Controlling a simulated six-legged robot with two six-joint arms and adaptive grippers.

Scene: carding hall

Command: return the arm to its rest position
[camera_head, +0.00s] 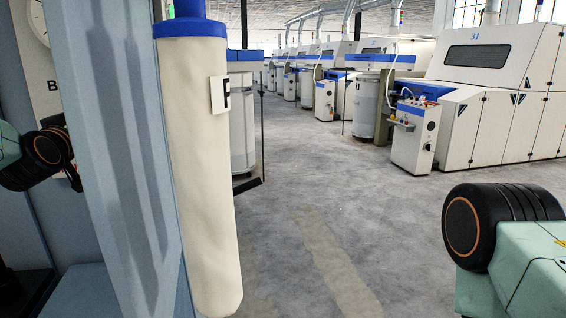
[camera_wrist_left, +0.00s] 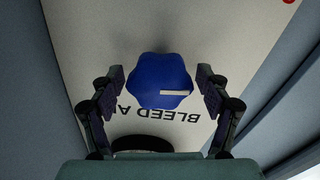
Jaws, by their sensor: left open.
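My left arm comes in from the left in the head view, and the dark left gripper (camera_head: 68,150) is partly hidden by a pale blue upright post. In the left wrist view my left gripper (camera_wrist_left: 160,82) is open. Its fingers stand on either side of a blue lobed knob (camera_wrist_left: 165,75) with a white bar mark, with a gap on both sides. The knob is on a pale panel (camera_wrist_left: 95,30) with upside-down lettering starting "BLEED A". My right arm shows at the lower right of the head view; its gripper is out of view.
A tall cream cylinder (camera_head: 200,170) with a blue band stands beside the pale blue post (camera_head: 115,130), close by. A gauge (camera_head: 39,20) is on the panel at the far left. Machines (camera_head: 490,90) line the hall on the right. The grey floor (camera_head: 340,210) between is clear.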

